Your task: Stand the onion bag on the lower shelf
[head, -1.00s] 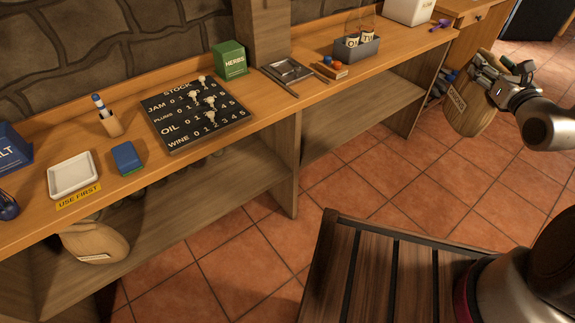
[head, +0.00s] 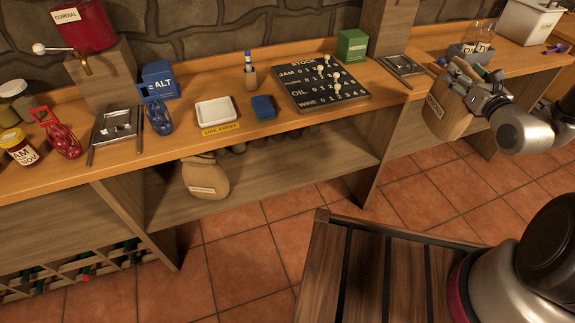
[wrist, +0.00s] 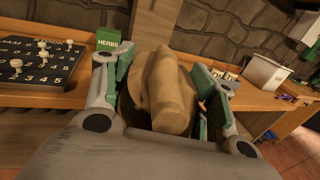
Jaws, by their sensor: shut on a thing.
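A tan cloth bag (head: 447,112) with a pale label hangs at the right of the head view. I cannot read the label clearly. My gripper (head: 472,88) is shut on the bag's upper part; in the wrist view the bag (wrist: 165,90) fills the space between the green-padded fingers. The bag is off any surface, in front of the counter's right part. The lower shelf (head: 290,173) runs under the counter. A similar labelled sack (head: 205,180) stands on it at the left; its top is partly hidden by the counter edge.
Several dark rounded things sit at the lower shelf's back; its middle front is bare. An upright panel (head: 370,175) bounds it at the right. The counter above holds a stock board (head: 320,92), white tray (head: 217,111) and blue box (head: 262,107). Tiled floor lies in front.

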